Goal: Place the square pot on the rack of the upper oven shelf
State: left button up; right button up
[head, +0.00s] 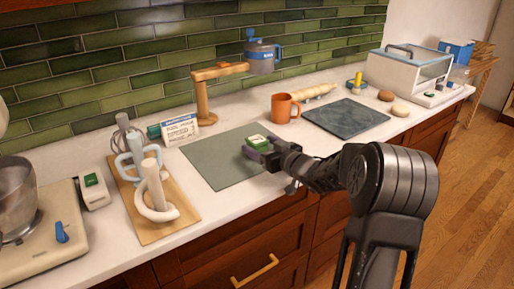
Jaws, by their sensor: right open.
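I cannot make out a square pot or an oven shelf with a rack in the head view. My right gripper (262,152) reaches in from the right, open, over the grey-green mat (215,168) on the counter. A small green and white block (256,140) shows right by its fingers; I cannot tell whether they touch. A grey-blue lidded vessel (262,60) with a blue knob and a side handle is at the end of a wooden stand's arm; it looks round. My left gripper is not in view.
An orange mug (285,108) and a dark slab (345,117) lie right of the mat. A wooden board (143,218) with pale looped objects is to its left, near a mixer (30,235). A clear-sided box (408,72) stands far right. Wooden drawers are below the counter.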

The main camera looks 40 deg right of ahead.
aim_at(261, 142)
grip_shut()
dwell(0.9)
jog(key=shift+r, duration=0.15)
notch_tip(261, 142, up, 10)
jog(key=shift+f+p, duration=0.1)
jog(key=shift+p, duration=0.75)
